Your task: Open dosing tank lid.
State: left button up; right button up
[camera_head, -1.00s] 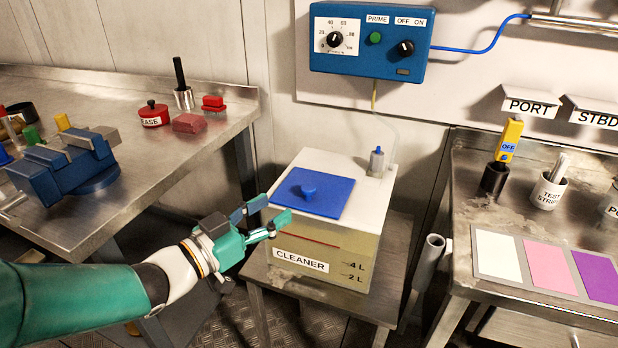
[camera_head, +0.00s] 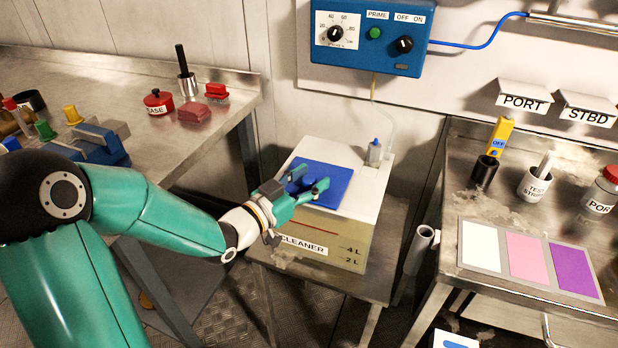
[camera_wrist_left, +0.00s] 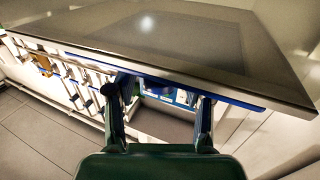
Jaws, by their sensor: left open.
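The dosing tank (camera_head: 335,238) is a pale translucent box labelled CLEANER with a white top. Its flat blue lid (camera_head: 338,196) lies shut on the top in the head view. My left gripper (camera_head: 313,179) is over the lid, its open fingers near the middle where the knob is. The fingers hide the knob, so I cannot tell whether they touch it. In the left wrist view my left gripper (camera_wrist_left: 163,92) shows its two fingers apart. A dark blue form is beside the left finger there; I cannot tell what it is. My right gripper is not in view.
A blue dosing control box (camera_head: 368,38) hangs on the wall above. A small fitting with a tube (camera_head: 375,153) stands on the tank's back right corner. Steel benches flank the tank: the left (camera_head: 225,125) holds tools, the right (camera_head: 470,205) holds cups and a colour card (camera_head: 530,260).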

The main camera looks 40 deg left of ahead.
pick_arm(q)
grip_shut()
jog(key=shift+r, duration=0.1)
dwell(0.3)
